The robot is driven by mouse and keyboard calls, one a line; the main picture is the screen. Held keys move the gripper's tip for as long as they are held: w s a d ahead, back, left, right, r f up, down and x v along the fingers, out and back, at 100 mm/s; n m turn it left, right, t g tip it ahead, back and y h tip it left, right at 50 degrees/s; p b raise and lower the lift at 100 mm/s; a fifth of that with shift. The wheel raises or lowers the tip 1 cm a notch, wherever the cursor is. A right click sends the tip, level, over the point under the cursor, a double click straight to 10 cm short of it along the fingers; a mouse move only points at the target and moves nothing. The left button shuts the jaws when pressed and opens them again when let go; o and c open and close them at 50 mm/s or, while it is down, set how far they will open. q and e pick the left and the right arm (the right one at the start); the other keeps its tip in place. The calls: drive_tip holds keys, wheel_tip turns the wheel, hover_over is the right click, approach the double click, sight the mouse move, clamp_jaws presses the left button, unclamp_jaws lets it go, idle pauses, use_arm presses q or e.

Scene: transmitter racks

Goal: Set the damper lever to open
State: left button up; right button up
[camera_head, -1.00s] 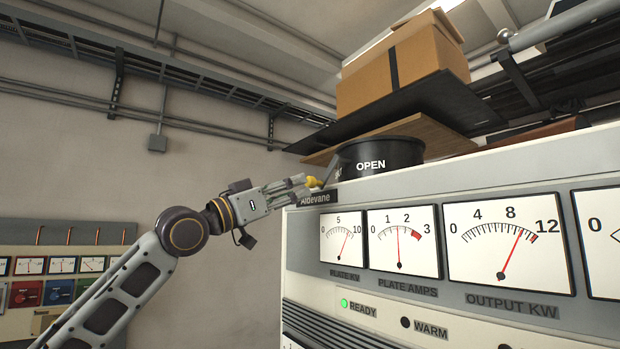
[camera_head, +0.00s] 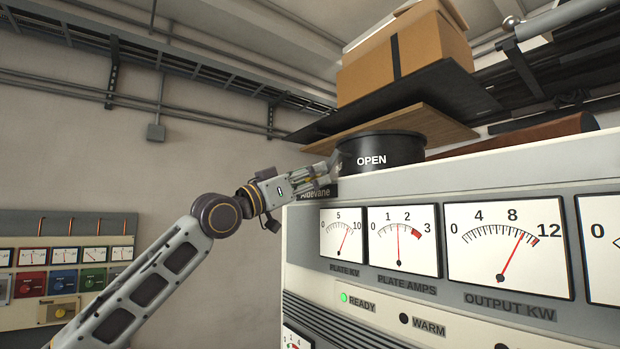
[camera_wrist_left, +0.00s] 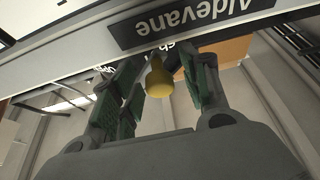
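The black round damper housing (camera_head: 395,155), marked OPEN, sits on top of the rack's left end, under a board. The lever's yellow knob (camera_wrist_left: 159,78) shows in the left wrist view between the two fingers of my left gripper (camera_wrist_left: 162,85). The fingers are apart, one on each side of the knob, with a narrow gap visible on each side. In the head view my left gripper (camera_head: 326,174) is beside the housing's left side, above the Aldevane plate, and the knob is hidden there. My right gripper is out of view.
The rack front (camera_head: 360,290) with several meters lies just below and right of the gripper. A wooden board (camera_head: 440,125), a black sheet (camera_head: 440,90) and a cardboard box (camera_head: 400,60) overhang the housing. The space left of the rack is open, back to the wall.

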use_arm(q)
drive_tip(key=c, duration=0.9)
clamp_jaws()
